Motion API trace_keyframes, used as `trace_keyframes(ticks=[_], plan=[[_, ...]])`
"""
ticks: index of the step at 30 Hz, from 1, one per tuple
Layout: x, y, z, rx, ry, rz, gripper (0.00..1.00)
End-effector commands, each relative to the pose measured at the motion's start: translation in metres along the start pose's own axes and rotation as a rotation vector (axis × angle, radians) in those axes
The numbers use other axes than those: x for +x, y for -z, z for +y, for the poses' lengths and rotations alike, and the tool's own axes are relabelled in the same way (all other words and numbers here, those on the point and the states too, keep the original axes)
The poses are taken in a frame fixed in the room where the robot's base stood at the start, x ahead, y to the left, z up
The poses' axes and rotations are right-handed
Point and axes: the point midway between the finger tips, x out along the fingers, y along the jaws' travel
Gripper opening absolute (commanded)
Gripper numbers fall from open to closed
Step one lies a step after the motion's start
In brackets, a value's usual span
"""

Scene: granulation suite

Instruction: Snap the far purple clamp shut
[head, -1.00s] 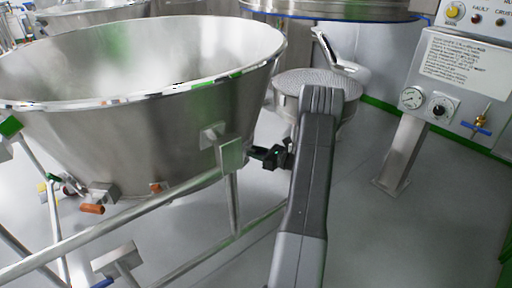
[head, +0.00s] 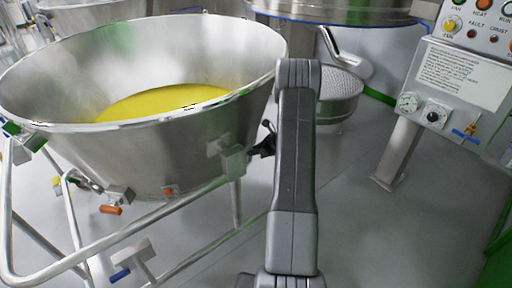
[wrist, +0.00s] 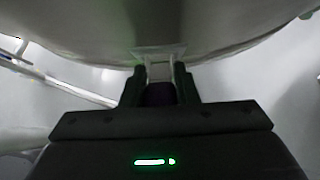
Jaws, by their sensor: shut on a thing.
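The purple clamp shows in the wrist view as a dark purple piece (wrist: 160,94) low between the two fingers of my gripper (wrist: 160,80). The fingers stand on either side of it, and my gripper looks shut on it. A pale metal bracket on the bowl's underside is just beyond the fingertips. In the head view my gripper (head: 266,143) is a small dark shape beside the right side of the steel bowl (head: 150,150), near its square support block (head: 235,160). The clamp cannot be made out there, and its latch state is too dark to tell.
The bowl holds yellow material (head: 160,100) and rests on a tubular frame (head: 170,208). An orange-handled valve (head: 111,209) and a blue-handled fitting (head: 120,274) are at lower left. A perforated steel basket (head: 340,92) stands behind my arm. A control panel (head: 465,70) stands at right, with clear floor before it.

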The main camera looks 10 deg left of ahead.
Motion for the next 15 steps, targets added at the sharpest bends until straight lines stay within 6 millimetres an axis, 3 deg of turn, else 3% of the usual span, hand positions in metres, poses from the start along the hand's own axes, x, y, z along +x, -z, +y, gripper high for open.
trace_keyframes(ticks=[14,15], plan=[[0.0009,0.0000,-0.0001,0.000,0.000,0.014,0.00],[0.0009,0.0000,-0.0001,0.000,0.000,0.013,0.33]])
